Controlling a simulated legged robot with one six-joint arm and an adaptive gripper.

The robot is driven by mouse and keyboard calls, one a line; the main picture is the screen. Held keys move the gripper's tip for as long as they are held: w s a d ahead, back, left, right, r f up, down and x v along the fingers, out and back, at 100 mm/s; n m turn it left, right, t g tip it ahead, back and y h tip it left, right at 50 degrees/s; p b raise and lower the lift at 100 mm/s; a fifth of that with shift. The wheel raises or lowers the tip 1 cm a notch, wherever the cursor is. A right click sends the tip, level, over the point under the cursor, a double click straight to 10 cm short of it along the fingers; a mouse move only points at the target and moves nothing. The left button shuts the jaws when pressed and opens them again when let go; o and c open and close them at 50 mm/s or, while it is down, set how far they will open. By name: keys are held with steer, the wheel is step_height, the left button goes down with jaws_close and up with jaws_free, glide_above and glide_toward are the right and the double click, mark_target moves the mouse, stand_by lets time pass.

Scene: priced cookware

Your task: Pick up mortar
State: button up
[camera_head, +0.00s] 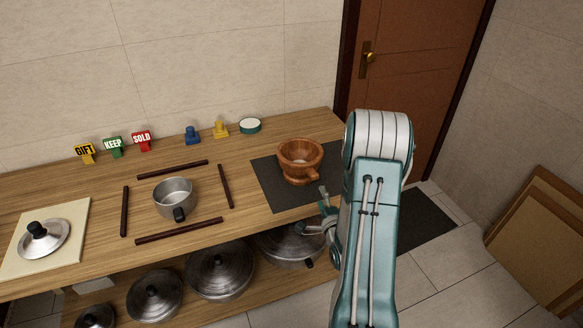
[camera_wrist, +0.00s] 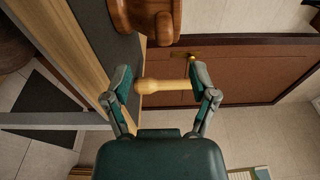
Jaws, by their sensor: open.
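The mortar (camera_head: 300,160) is a brown wooden bowl with a stubby handle at its lower right. It stands upright on a dark mat (camera_head: 266,178) at the table's right end. In the wrist view the mortar (camera_wrist: 140,14) is cut off at the top edge, with its handle pointing toward my gripper. My gripper (camera_head: 326,212) is by the table's front right edge, in front of the mortar and apart from it. In the wrist view the fingers of my gripper (camera_wrist: 164,88) are spread. A pale rod-like piece (camera_wrist: 165,85) shows between them; whether it touches them is unclear.
A metal pot (camera_head: 173,195) stands among dark strips left of the mat. A lid (camera_head: 42,240) lies on a pale board. Price signs (camera_head: 113,147) and small coloured items line the back. Lidded pans (camera_head: 220,270) fill the lower shelf. A brown door (camera_head: 415,70) is behind.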

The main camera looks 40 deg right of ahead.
mark_target(314, 179)
steer(key=x, duration=0.2)
steer(key=d+x, duration=0.1)
steer(key=x, duration=0.1)
steer(key=shift+w+d+f, duration=0.1)
steer(key=shift+w+d, duration=0.05)
steer(key=shift+w, duration=0.55)
steer(key=w, duration=0.4)
steer(key=shift+w+d+r, duration=0.1)
steer(key=shift+d+r, duration=0.2)
steer(key=shift+w+d+f, duration=0.1)
steer(key=shift+w+d, duration=0.05)
steer(key=shift+d, duration=0.35)
steer(key=shift+a, duration=0.15)
steer(key=c, duration=0.9)
steer(key=shift+a, duration=0.15)
jaws_close()
